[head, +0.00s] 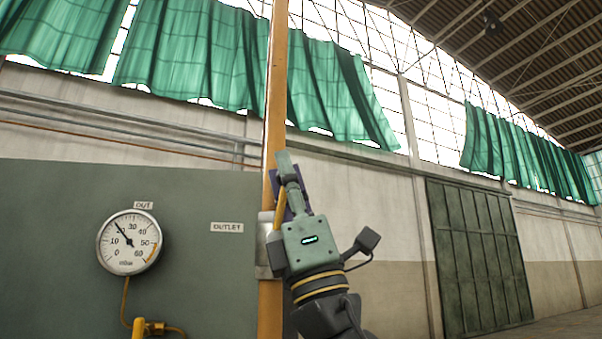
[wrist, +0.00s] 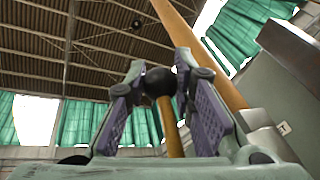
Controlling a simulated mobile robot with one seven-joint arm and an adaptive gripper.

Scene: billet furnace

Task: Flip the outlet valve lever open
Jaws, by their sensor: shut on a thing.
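The outlet valve lever has a yellow handle (head: 279,211) that shows as a short, steep strip beside my gripper in the head view. In the wrist view its yellow shaft (wrist: 171,128) and black ball knob (wrist: 159,80) are between my fingers. My gripper (head: 286,172) points upward and is shut on the lever just below or at the knob. In the head view my gripper hides most of the lever and the valve body. The OUTLET label (head: 227,227) is on the grey-green panel to the left.
A tall orange pipe (head: 271,130) rises right behind my gripper, with a grey metal plate (head: 265,245) on it. The OUT gauge (head: 129,242) is on the panel (head: 60,220), its needle near 20. A yellow fitting (head: 139,328) shows below.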

